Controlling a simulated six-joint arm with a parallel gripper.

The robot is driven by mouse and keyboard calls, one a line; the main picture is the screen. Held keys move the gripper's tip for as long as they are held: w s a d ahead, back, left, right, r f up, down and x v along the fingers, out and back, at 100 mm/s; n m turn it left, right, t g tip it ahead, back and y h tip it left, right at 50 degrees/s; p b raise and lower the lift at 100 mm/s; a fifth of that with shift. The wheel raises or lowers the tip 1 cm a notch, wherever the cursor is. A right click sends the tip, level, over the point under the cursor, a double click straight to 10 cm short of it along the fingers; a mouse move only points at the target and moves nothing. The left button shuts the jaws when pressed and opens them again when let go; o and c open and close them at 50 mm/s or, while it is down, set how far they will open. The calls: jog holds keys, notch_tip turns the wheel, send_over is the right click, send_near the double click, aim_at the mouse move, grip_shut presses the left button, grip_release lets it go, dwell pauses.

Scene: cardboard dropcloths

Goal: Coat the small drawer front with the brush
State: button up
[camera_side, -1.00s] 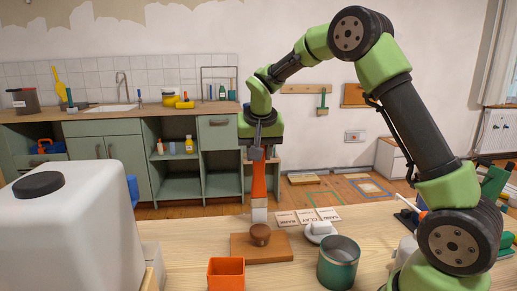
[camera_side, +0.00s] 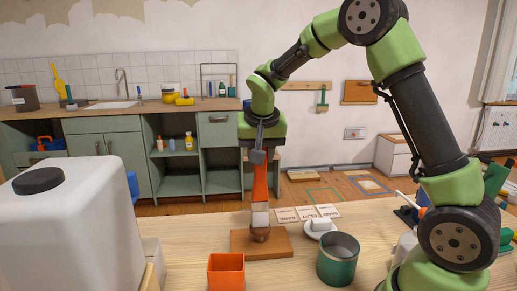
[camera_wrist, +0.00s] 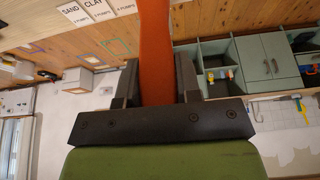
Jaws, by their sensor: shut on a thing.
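The small drawer front (camera_side: 277,250) is a flat brown wooden panel lying on the table, with a round dark brown knob (camera_side: 262,238) in its middle. My gripper (camera_side: 259,160) is above it, shut on the orange handle of the brush (camera_side: 260,188), which hangs upright with its pale end down. The pale end overlaps the top of the knob in the side view; I cannot tell whether they touch. In the wrist view the orange handle of the brush (camera_wrist: 155,55) runs up between the fingers of my gripper (camera_wrist: 155,85); its tip is out of view.
A teal open can (camera_side: 337,262) and an orange square cup (camera_side: 226,272) stand in front of the panel. A white dish with a white block (camera_side: 320,228) sits to the right, by several lettered cards (camera_side: 305,214). A large white canister (camera_side: 70,235) fills the left.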

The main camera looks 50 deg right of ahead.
jog(key=shift+s+a, duration=1.15)
jog(key=shift+w+d+f, duration=0.15)
jog(key=shift+w+d, duration=2.05)
jog(key=shift+d, duration=0.1)
grip_shut()
notch_tip(320, 180, up, 5)
jog(key=shift+r, duration=0.1)
